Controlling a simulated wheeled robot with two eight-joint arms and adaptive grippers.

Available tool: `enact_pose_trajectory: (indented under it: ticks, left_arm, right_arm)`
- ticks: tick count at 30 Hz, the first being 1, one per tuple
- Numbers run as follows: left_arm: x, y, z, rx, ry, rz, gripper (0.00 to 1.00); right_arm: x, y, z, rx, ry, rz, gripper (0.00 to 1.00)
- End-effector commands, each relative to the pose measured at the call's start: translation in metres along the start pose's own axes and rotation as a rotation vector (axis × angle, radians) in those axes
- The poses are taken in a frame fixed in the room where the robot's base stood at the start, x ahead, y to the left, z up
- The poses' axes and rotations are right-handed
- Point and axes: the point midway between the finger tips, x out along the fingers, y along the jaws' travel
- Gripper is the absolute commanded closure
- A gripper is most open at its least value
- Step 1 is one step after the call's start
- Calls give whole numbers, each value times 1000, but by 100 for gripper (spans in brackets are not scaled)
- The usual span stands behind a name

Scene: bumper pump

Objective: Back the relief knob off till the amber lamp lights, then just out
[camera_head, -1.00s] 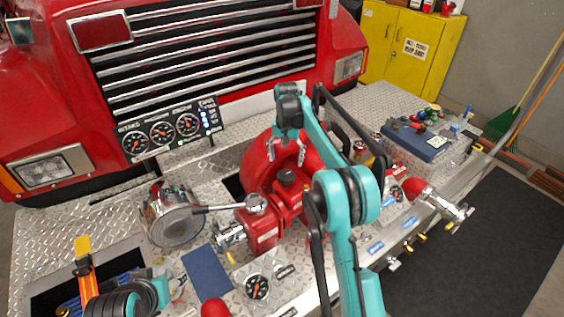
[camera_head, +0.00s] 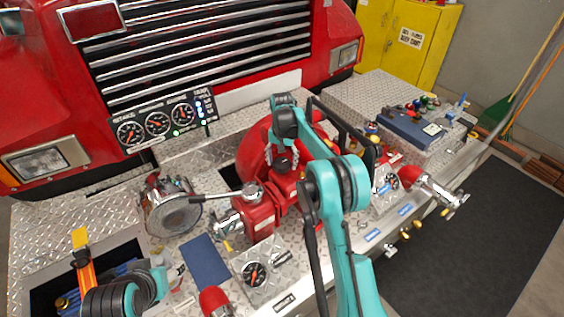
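The relief knob (camera_head: 281,163) is a small black knob on top of the red pump body (camera_head: 262,214). My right gripper (camera_head: 281,158) points down over it, with one finger on each side of the knob. The fingers stand apart; whether they touch the knob is too small to tell. The gauge panel (camera_head: 160,118) with three dials stands at the back left. Its column of lamps shows blue lights, and green lights show low on the panel. I cannot make out a lit amber lamp. Part of my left arm shows at the lower left, but its gripper is not visible.
A round gauge (camera_head: 254,273) sits in front. A blue box (camera_head: 412,128) and small items stand at the right. The red truck grille closes off the back.

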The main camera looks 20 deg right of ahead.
Motion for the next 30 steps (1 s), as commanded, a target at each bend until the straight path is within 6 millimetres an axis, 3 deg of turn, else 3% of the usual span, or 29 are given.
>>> enact_pose_trajectory:
  ticks: [1, 3, 4, 10, 19, 28, 29, 30]
  left_arm:
    - [0, 0, 0, 0, 0, 0, 43]
    - [0, 0, 0, 0, 0, 0, 43]
    - [0, 0, 0, 0, 0, 0, 43]
    - [1, 0, 1, 0, 0, 0, 43]
    - [3, 0, 2, 0, 0, 0, 43]
    - [3, 0, 2, 0, 0, 0, 43]
    - [3, 0, 2, 0, 0, 0, 43]
    - [3, 0, 2, 0, 0, 0, 43]
  right_arm:
    - [0, 0, 0, 0, 0, 0, 53]
    - [0, 0, 0, 0, 0, 0, 71]
    - [0, 0, 0, 0, 0, 0, 72]
    - [0, 0, 0, -40, 0, 0, 73]
    - [0, 0, 0, -297, 0, 0, 73]
    - [0, 0, 0, -316, 0, 0, 73]
    - [0, 0, 0, -316, 0, 0, 41]
    - [0, 0, 0, -315, 0, 0, 31]
